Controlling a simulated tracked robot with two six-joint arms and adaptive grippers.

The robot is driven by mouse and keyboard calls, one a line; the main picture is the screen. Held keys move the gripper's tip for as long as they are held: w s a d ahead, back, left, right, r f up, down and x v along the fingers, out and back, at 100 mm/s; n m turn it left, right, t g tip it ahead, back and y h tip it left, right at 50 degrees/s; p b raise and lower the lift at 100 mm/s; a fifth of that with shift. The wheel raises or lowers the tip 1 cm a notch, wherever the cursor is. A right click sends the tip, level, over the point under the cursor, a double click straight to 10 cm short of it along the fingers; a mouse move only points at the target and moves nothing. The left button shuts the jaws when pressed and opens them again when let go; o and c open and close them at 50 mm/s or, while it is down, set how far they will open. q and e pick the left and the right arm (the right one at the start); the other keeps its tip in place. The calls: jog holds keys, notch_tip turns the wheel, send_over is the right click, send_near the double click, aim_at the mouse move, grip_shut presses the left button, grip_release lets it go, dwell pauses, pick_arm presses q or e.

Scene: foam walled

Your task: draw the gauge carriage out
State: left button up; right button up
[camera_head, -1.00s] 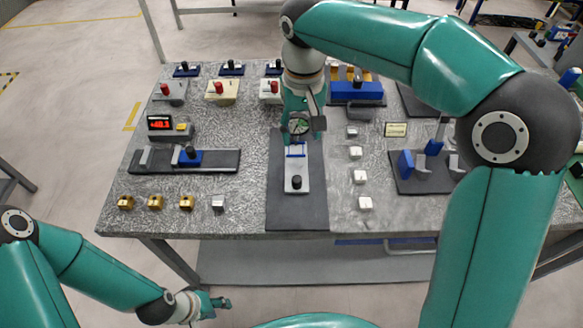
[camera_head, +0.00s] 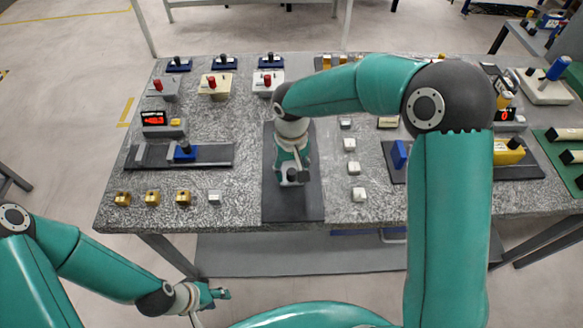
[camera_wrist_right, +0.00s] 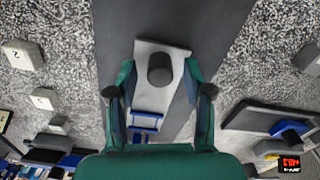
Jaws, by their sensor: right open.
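A light grey carriage plate with a dark round knob (camera_wrist_right: 160,68) and blue cross bars (camera_wrist_right: 145,122) lies on a dark base strip (camera_head: 292,208) in the middle of the table. In the right wrist view the knob stands between the two fingers of my right gripper (camera_wrist_right: 159,82), with a gap on each side. That gripper is open and points down. In the head view it (camera_head: 292,178) hides most of the plate and knob. My left gripper (camera_head: 219,293) is low at the front, off the table's edge; its opening is unclear.
Left of the strip is a rail with a blue slider (camera_head: 185,151) and a red digital display (camera_head: 154,118) behind it. White blocks (camera_head: 350,167) stand in a column to the right. Brass blocks (camera_head: 153,198) line the front left. Red-knobbed boxes (camera_head: 213,85) stand behind.

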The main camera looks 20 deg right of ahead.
jog(key=shift+f, duration=0.2)
jog(key=shift+c, duration=0.2)
grip_shut()
